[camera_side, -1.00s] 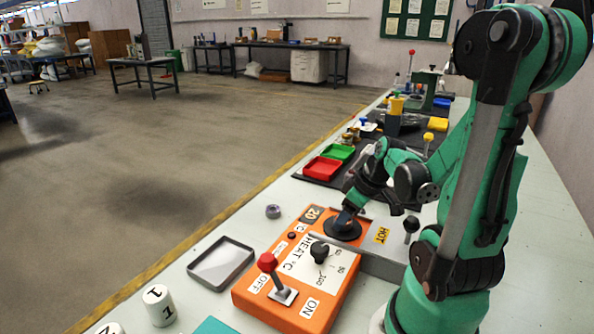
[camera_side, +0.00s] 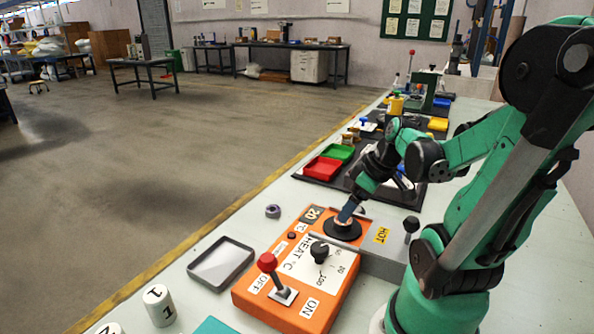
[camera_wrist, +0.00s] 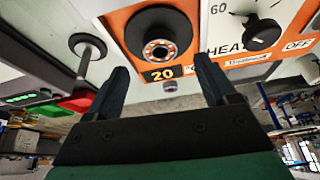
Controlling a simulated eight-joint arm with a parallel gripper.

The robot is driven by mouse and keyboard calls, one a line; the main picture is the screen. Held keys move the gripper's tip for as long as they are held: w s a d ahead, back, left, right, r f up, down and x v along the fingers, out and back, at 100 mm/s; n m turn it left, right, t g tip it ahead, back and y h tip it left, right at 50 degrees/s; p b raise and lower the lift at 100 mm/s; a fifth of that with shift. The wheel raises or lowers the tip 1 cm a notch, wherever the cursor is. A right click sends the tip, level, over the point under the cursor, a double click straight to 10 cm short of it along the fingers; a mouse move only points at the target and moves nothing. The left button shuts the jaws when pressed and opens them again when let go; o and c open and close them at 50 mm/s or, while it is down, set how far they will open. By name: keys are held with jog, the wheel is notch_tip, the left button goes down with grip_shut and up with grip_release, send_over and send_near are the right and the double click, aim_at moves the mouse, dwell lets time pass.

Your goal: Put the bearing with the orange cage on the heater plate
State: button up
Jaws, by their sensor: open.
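The bearing with the orange cage (camera_wrist: 160,50) lies on the black round heater plate (camera_wrist: 134,32) in the wrist view. It also shows small on the plate (camera_side: 342,235) in the side view (camera_side: 343,223), partly behind a finger. I cannot tell how well it is centred. My gripper (camera_wrist: 162,76) is open and empty, its two dark fingers apart. In the side view my gripper (camera_side: 347,212) is tilted just above the plate, close to the bearing. A second, grey bearing (camera_side: 273,211) lies on the bench left of the heater; it also shows in the wrist view (camera_wrist: 170,86).
The orange heater box (camera_side: 290,312) carries a red-knobbed lever (camera_side: 267,263), a black dial (camera_side: 319,251) and a "20" display (camera_wrist: 162,73). A black-knobbed lever (camera_side: 411,225) stands right of the plate. An empty grey tray (camera_side: 221,262) lies left. Red (camera_side: 323,169) and green bins stand behind.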

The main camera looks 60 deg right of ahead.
jog(key=v, duration=0.8)
jog(key=w+a+f+t, duration=0.1)
jog(key=w+a, duration=0.5)
jog(key=a, duration=0.2)
jog(key=w+a+f+t, duration=0.1)
jog(key=w+a, duration=0.5)
jog(key=a, duration=0.3)
jog(key=shift+w+n+t, duration=0.15)
jog(key=shift+n+t, duration=0.15)
jog(key=shift+n, duration=0.1)
jog(key=shift+f, duration=0.1)
